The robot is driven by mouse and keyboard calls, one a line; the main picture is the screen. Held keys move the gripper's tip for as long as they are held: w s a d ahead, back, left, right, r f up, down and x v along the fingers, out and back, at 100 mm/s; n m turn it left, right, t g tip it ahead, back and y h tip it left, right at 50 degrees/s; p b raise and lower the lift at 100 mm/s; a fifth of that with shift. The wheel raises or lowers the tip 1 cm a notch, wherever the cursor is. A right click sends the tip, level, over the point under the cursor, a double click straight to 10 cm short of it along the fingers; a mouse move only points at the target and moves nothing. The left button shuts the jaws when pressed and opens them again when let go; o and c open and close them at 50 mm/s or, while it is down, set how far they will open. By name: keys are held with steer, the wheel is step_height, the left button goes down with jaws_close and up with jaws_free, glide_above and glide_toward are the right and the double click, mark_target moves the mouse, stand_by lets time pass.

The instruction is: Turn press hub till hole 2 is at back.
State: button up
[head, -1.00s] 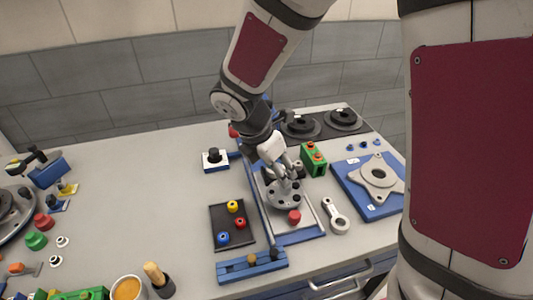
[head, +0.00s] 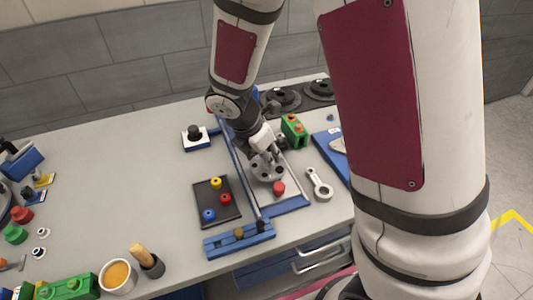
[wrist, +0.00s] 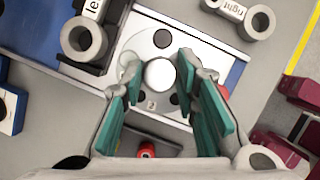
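The press hub (head: 264,173) is a grey disc with dark holes on a light plate in a blue-edged fixture. In the wrist view the hub (wrist: 150,50) shows a round pale centre boss, with dark holes around it. A small numeral lies below the boss, too small to read surely. My gripper (wrist: 160,73) is over the hub, its two teal-padded fingers on either side of the boss. A gap shows between the left finger and the boss. The fingers hide parts of the disc and some holes. In the head view my gripper (head: 266,157) partly covers the hub.
A red cap (head: 278,188) stands just in front of the hub. A grey rod (head: 319,185) lies to the right. A green block (head: 293,131) stands behind. A dark tray (head: 206,208) with coloured spools is at left; a blue rail (head: 239,240) lies in front.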

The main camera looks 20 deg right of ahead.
steer(key=shift+m, duration=0.3)
jaws_close()
steer(key=m+g, duration=0.1)
steer(key=m, duration=0.1)
steer(key=shift+w+m, duration=0.1)
steer(key=shift+m, duration=0.2)
steer(key=m+g, duration=0.1)
steer(key=m, duration=0.2)
steer(key=shift+w+m+g, duration=0.1)
steer(key=shift+m+g, duration=0.2)
steer(key=m+g, duration=0.1)
steer(key=m, duration=0.2)
steer(key=shift+m, duration=0.3)
steer(key=shift+w+m+g+y, duration=0.1)
steer(key=shift+m+g+y, duration=0.55)
steer(key=shift+m, duration=1.25)
steer(key=shift+d, duration=0.1)
steer(key=o, duration=1)
jaws_free()
